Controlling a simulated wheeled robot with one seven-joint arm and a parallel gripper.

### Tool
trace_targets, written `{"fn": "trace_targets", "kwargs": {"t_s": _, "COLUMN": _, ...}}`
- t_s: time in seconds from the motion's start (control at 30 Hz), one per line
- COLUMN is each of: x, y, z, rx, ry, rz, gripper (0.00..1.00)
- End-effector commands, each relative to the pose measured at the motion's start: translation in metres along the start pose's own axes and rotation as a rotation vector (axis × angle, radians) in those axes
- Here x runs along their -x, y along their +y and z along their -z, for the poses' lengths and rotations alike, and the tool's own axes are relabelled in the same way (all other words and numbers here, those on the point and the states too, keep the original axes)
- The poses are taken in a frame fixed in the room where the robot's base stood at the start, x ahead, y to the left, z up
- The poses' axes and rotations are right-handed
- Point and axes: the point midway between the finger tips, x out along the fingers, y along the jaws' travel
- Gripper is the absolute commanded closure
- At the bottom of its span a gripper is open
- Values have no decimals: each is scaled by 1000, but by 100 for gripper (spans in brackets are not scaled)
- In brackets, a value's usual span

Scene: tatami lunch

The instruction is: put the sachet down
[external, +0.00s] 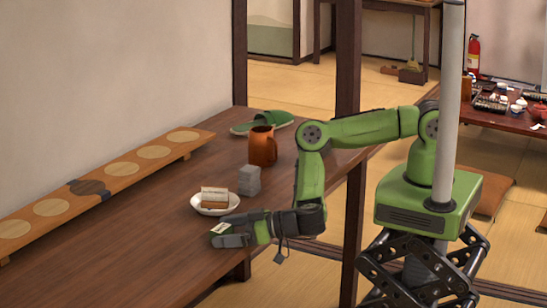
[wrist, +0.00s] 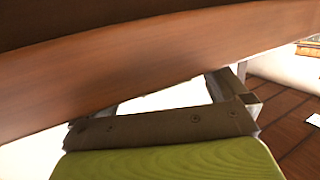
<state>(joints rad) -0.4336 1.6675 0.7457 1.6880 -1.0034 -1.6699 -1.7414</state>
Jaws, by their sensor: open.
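A small sachet (external: 219,228), dark green with a pale label, shows at the fingertips of my gripper (external: 226,237) in the external view. It is by the table's front side, just below the white dish. My gripper is low over the dark wooden table (external: 120,255), with its jaws open. The fingers partly cover the sachet, and I cannot tell whether it rests on the wood or touches a finger. I cannot make out the sachet in the wrist view, where brown wood (wrist: 130,75) fills much of the picture.
A white dish (external: 232,207) holds a brown and cream block. A long wooden board with round inlays (external: 100,181) runs along the wall. The table's front left is clear.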

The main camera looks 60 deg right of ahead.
Motion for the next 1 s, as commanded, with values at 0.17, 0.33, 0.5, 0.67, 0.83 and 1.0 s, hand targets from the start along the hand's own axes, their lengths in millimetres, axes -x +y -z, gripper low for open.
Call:
{"fn": "trace_targets", "kwargs": {"t_s": 0.17, "x": 7, "y": -3, "z": 3, "rx": 4, "ry": -1, "rz": 6, "gripper": 0}}
{"fn": "trace_targets", "kwargs": {"t_s": 0.33, "x": 41, "y": -3, "z": 9, "rx": 9, "ry": 0, "rz": 10, "gripper": 0}}
{"fn": "trace_targets", "kwargs": {"t_s": 0.5, "x": 91, "y": -2, "z": 10, "rx": 9, "ry": -3, "rz": 8, "gripper": 0}}
{"fn": "trace_targets", "kwargs": {"t_s": 0.67, "x": 101, "y": -1, "z": 10, "rx": 1, "ry": 0, "rz": -1, "gripper": 0}}
{"fn": "trace_targets", "kwargs": {"t_s": 0.83, "x": 111, "y": -1, "z": 9, "rx": 0, "ry": 0, "rz": -1, "gripper": 0}}
{"fn": "trace_targets", "kwargs": {"t_s": 1.0, "x": 119, "y": 0, "z": 7, "rx": 1, "ry": 0, "rz": 0, "gripper": 0}}
